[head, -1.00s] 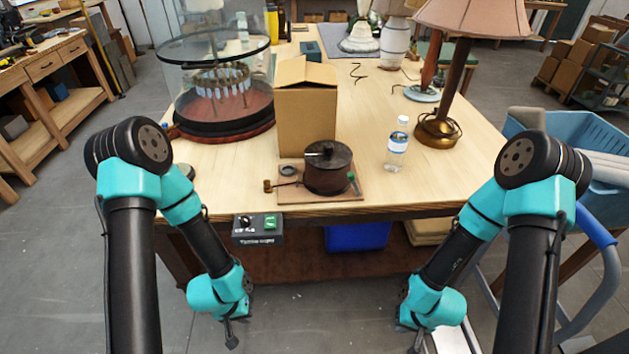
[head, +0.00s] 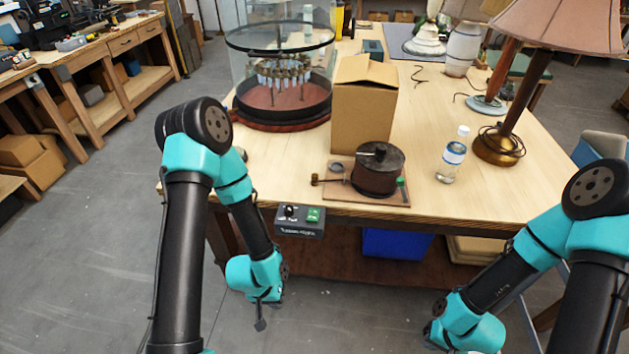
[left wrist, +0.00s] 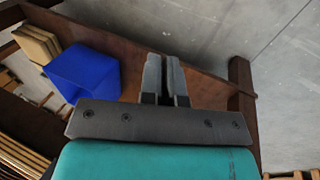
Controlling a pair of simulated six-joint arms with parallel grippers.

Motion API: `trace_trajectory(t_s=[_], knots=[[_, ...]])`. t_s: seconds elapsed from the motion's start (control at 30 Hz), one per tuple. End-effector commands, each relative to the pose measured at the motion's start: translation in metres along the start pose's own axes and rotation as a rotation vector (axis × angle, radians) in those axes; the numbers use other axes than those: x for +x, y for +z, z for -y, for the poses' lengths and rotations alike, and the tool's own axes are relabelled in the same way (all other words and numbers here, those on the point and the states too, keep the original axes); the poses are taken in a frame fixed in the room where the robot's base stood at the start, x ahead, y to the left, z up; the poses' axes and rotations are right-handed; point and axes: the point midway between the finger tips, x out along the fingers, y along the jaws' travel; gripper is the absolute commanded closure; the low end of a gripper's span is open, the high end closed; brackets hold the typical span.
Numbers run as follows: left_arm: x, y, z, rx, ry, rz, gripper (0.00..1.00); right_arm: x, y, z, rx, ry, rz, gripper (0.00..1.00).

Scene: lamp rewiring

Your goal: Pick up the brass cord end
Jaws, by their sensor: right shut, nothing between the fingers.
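The brass cord end (head: 315,180) is a small brass piece at the left edge of a flat wooden board (head: 395,199), near the table's front edge. A thin dark line runs from it toward a dark round drum (head: 378,170) on that board. My left gripper (head: 261,322) hangs below table height in front of the table, well apart from the brass end. In the left wrist view its fingers (left wrist: 165,75) are together and empty. My right gripper (head: 455,350) is at the bottom edge of the head view, mostly cut off, far from the board.
A cardboard box (head: 362,110) stands behind the board, with a glass-topped round case (head: 280,85) to its left. A water bottle (head: 451,158) and a lamp (head: 497,145) stand to the right. A switch box (head: 300,221) hangs on the table's front edge. A blue bin (head: 397,244) is underneath.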

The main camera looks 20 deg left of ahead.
Motion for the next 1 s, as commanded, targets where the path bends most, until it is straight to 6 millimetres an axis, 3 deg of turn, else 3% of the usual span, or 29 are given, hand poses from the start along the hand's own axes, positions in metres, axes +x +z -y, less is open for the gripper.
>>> trace_trajectory(t_s=[0.53, 0.83, 1.0], knots=[[0.000, 0.000, 0.000, 0.000, 0.000, 0.000, 0.45, 0.000, 0.000, 0.000, 0.000, 0.000, 0.000, 1.00], [-0.002, -0.006, 0.002, 0.005, -0.001, -0.007, 0.45, 0.000, 0.000, 0.000, 0.000, 0.000, 0.000, 1.00], [-0.020, -0.051, 0.013, 0.050, -0.012, -0.044, 0.45, 0.000, 0.000, 0.000, 0.000, 0.000, 0.000, 1.00]])
